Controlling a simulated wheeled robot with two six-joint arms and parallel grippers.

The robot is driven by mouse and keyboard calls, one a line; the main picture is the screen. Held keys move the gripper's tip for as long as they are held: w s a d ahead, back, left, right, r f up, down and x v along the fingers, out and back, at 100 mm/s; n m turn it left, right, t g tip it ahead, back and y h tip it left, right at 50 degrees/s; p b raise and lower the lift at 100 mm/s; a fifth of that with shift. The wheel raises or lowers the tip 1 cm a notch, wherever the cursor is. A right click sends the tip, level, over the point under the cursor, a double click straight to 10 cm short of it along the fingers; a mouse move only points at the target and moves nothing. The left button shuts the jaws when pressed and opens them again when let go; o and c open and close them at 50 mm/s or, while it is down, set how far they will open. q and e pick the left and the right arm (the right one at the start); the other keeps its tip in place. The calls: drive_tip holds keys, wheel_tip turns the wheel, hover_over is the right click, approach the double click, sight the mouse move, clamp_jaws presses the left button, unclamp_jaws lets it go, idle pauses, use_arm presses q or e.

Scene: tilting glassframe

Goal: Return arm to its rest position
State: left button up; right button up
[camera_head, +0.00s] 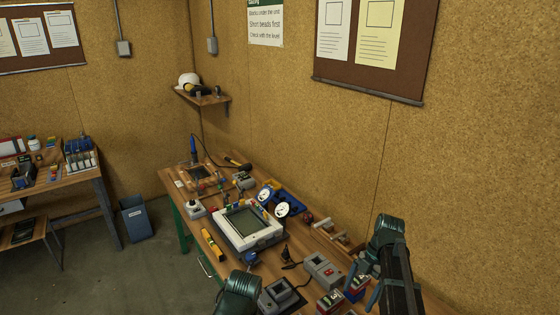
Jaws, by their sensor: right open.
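My right arm comes in at the lower right, with a dark green joint and a black link. My right gripper (362,287) points down over the near right part of the workbench (225,275). Its fingers are apart, close to small red-and-white and blue boxes (331,300); I cannot tell whether they touch. I see nothing held between the fingers. A rounded dark green part of my left arm shows at the bottom middle, over the bench's near edge. My left gripper is not in view.
A white-framed unit with a grey-green panel (245,222) stands mid-bench. A yellow level (212,245), white dials (282,209), grey boxes (323,271) and a wooden rack (338,238) crowd around it. The wall rises close behind. A blue bin (134,218) stands left on open floor.

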drive_tip(key=s+a+f+m+h+b, duration=0.1)
drive_tip(key=s+a+f+m+b, duration=0.3)
drive_tip(key=a+f+m+b, duration=0.2)
drive_tip(key=s+a+f+m+t+h+b, duration=0.1)
drive_tip(key=s+a+f+m+h+b, duration=0.1)
drive_tip(key=a+f+m+b, duration=0.4)
drive_tip(key=s+a+f+m+t+h+b, duration=0.1)
drive_tip(key=s+a+f+m+b, duration=0.4)
drive_tip(key=a, duration=0.5)
drive_tip(key=shift+s+f+m+h+b, duration=0.4)
drive_tip(key=shift+f+m, duration=0.7)
drive_tip(key=shift+f, duration=0.65)
drive_tip(key=shift+w+a, duration=0.1)
